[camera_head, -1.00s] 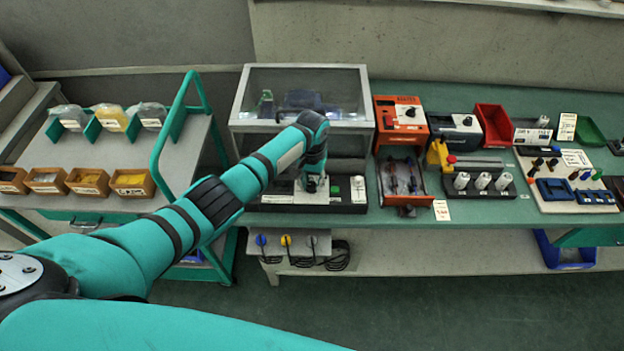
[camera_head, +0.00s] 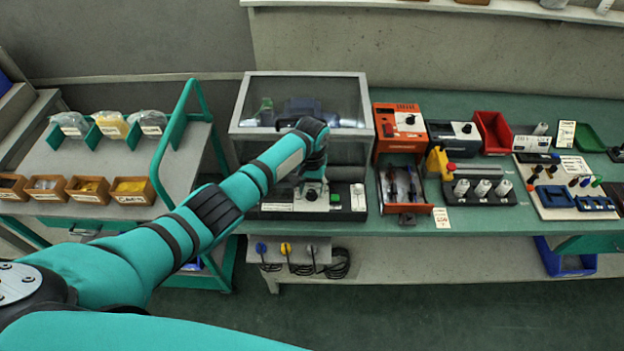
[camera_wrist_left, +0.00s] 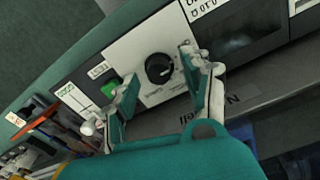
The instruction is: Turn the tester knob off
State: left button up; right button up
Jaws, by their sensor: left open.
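The tester is a long black box (camera_head: 276,207) with a pale panel on the near edge of the bench, below the glass-topped case. Its knob (camera_wrist_left: 158,68) is round and black with a light pointer mark, on the white panel in the left wrist view. My left gripper (camera_head: 311,192) reaches down over this panel and hides the knob in the head view. In the wrist view, the open left gripper (camera_wrist_left: 158,71) has one finger on either side of the knob. I cannot tell if either finger touches it. My right gripper is not in view.
A green button (camera_wrist_left: 110,88) sits beside the knob panel, near one finger. The glass-topped case (camera_head: 305,95) stands behind. An orange unit (camera_head: 401,128) and a drawer-like tray (camera_head: 405,208) stand to the right. A cart (camera_head: 170,165) with bins stands left.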

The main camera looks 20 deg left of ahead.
aim_at(312, 191)
pick_arm(q)
notch_tip(312, 191, up, 12)
jog(key=shift+f, duration=0.2)
dwell(0.5)
